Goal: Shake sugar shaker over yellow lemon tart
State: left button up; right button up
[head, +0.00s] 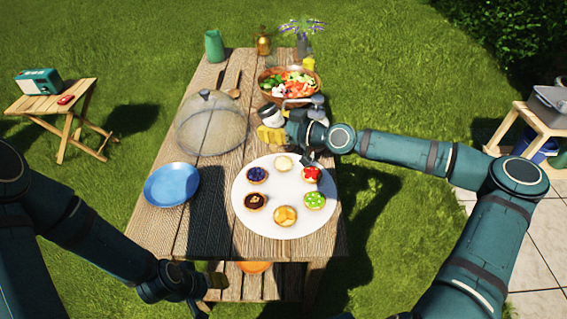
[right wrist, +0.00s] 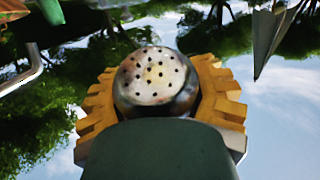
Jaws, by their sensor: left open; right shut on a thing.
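The sugar shaker (head: 270,112) is held in my right gripper (head: 277,132), above the table beyond the plate's far edge. In the right wrist view, its round metal lid with several dark holes (right wrist: 155,78) sits between the yellow finger pads of my right gripper (right wrist: 158,95). The pale yellow lemon tart (head: 284,163) lies at the far side of the white plate (head: 285,186), nearer me than the shaker. My left gripper (head: 212,283) is low at the table's near edge, open and apart from the tarts; its fingers show only partly.
Several other tarts ring the plate, including a red one (head: 311,174) and a blueberry one (head: 257,175). A mesh dome (head: 208,125), a blue plate (head: 171,184), and a dark runner (head: 209,215) are left. A salad bowl (head: 289,84) stands behind the shaker.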

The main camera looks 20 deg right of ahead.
aim_at(278, 110)
notch_tip(278, 110, up, 4)
jog(key=shift+w+d, duration=0.1)
jog(key=f, duration=0.3)
jog(key=shift+s+a+f, duration=0.2)
jog(key=shift+f, duration=0.1)
jog(key=shift+w+d+r, duration=0.1)
jog(key=shift+w+r, duration=0.1)
jog(key=r, duration=0.3)
jog(key=shift+w+d+r, duration=0.15)
jog(key=shift+d+r, duration=0.05)
jog(key=shift+r, duration=0.15)
jog(key=f, duration=0.4)
jog(key=shift+s+a+f, duration=0.35)
jog(key=shift+s, duration=0.05)
jog(key=shift+w+d, duration=0.3)
jog(key=shift+w, duration=0.05)
jog(key=shift+s+a+r, duration=0.1)
jog(key=shift+a+r, duration=0.05)
